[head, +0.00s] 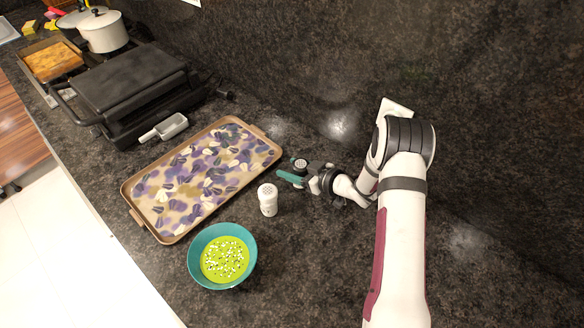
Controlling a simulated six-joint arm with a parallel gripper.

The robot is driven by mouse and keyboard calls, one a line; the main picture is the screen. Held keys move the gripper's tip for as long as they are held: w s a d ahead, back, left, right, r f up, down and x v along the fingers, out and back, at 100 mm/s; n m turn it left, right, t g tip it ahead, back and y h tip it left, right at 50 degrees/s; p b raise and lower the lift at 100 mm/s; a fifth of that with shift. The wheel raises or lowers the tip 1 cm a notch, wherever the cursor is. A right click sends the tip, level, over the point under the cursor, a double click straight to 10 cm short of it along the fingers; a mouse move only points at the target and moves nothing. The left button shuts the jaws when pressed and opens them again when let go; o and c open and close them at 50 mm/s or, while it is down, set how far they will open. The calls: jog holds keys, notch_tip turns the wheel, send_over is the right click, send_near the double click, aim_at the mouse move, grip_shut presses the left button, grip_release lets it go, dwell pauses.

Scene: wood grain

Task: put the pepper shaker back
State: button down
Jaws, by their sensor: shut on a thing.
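My gripper (303,178) is at the end of my white arm, right of the patterned tray, with a teal finger showing.
A patterned tray (134,210) lies left of the shakers. A teal bowl of green soup (250,262) stands in front. A black grill (130,85), a small white scoop (165,128) and pots (103,35) are farther back. A dark wall rises behind; counter between bowl and arm is clear.

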jog(key=shift+f, duration=0.15)
jog(key=shift+c, duration=1)
grip_release()
